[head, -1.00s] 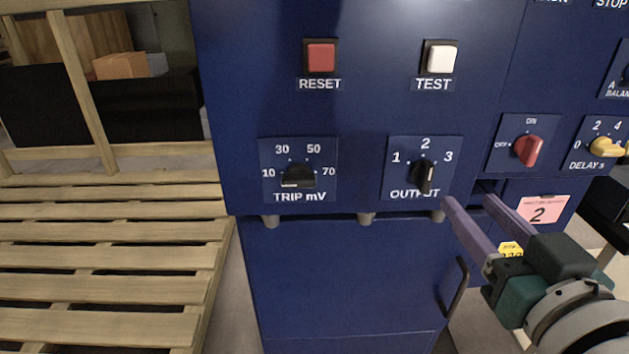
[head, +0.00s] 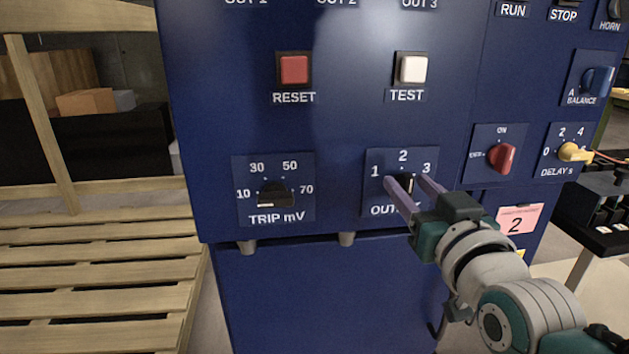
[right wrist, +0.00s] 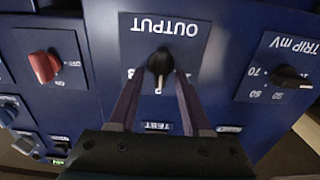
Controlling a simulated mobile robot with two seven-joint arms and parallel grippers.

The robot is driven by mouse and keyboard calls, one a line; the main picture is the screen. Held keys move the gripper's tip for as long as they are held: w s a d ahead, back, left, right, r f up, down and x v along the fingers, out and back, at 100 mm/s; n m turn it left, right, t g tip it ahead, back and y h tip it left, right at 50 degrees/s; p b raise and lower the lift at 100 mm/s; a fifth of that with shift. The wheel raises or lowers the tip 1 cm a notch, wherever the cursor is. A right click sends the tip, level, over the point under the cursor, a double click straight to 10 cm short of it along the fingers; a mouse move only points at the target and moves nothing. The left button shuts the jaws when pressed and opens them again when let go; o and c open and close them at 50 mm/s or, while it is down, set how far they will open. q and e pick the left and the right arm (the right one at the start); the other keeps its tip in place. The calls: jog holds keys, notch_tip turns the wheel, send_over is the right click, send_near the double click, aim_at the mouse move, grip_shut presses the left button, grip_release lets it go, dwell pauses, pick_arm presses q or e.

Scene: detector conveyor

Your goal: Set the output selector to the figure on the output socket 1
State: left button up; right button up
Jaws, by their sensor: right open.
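The output selector, a black knob with a pale mark, sits on the OUTPUT plate (head: 374,156) of the blue cabinet. In the head view it is partly hidden by my right gripper (head: 409,179). The right wrist view shows the knob (right wrist: 160,63) upside down, its mark toward the 2. My right gripper is open, with one finger on each side of the knob; whether they touch it I cannot tell. The 1 is hidden in the wrist view. The label OUT 1 (head: 246,2) is cut off at the top edge; no figure on its socket shows. My left gripper is not in view.
The TRIP mV knob (head: 275,194) is to the left and a red on/off knob (head: 501,157) to the right. RESET (head: 294,69) and TEST (head: 411,69) buttons are above. A pink tag (head: 518,222) reading 2 hangs lower right. A wooden pallet (head: 100,270) lies left.

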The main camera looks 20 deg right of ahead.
jog(key=shift+c, duration=0.4)
grip_shut()
jog(key=shift+n, duration=0.4)
jog(key=shift+a+n+p, duration=0.1)
jog(key=shift+n+p, duration=0.25)
jog(key=shift+n, duration=0.25)
jog(key=n, duration=0.3)
jog(key=shift+w+a, duration=0.1)
jog(key=shift+a, duration=0.1)
jog(key=shift+a+f+n, duration=0.1)
jog(key=shift+f+n, duration=0.05)
jog(key=shift+n, duration=1.6)
jog(key=shift+a+f+n, duration=0.1)
jog(key=shift+f+n, duration=0.05)
jog(key=shift+n, duration=1.6)
